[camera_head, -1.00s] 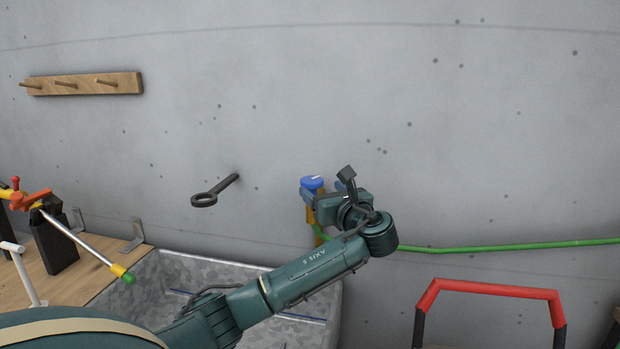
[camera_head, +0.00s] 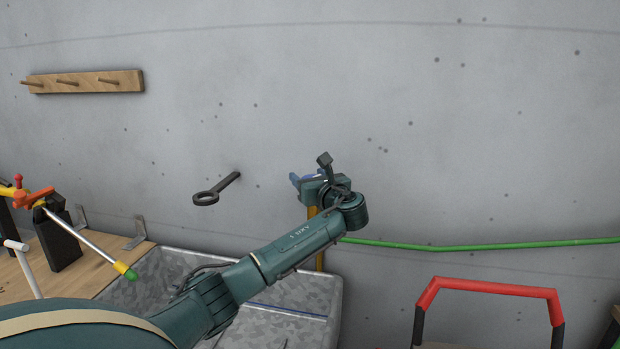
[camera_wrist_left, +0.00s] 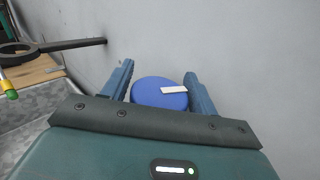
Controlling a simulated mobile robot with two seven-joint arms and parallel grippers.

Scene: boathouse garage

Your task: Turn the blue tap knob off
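The blue tap knob (camera_wrist_left: 150,92) sits between the two fingers of my left gripper (camera_wrist_left: 160,80) in the left wrist view. It is round, with a white bar marking pointing right. The fingers stand on either side, very close to its rim; whether they touch it is not clear. In the head view my left gripper (camera_head: 306,179) is at the tap by the wall and hides most of the knob. The brass-coloured tap body (camera_head: 312,212) shows below the gripper. My right gripper is in neither view.
A green hose (camera_head: 480,246) runs right along the wall. A metal trough (camera_head: 160,285) lies below the tap. A dark ring-ended bar (camera_head: 217,190) projects from the wall to the left. A red-and-black handle frame (camera_head: 490,287) stands at lower right.

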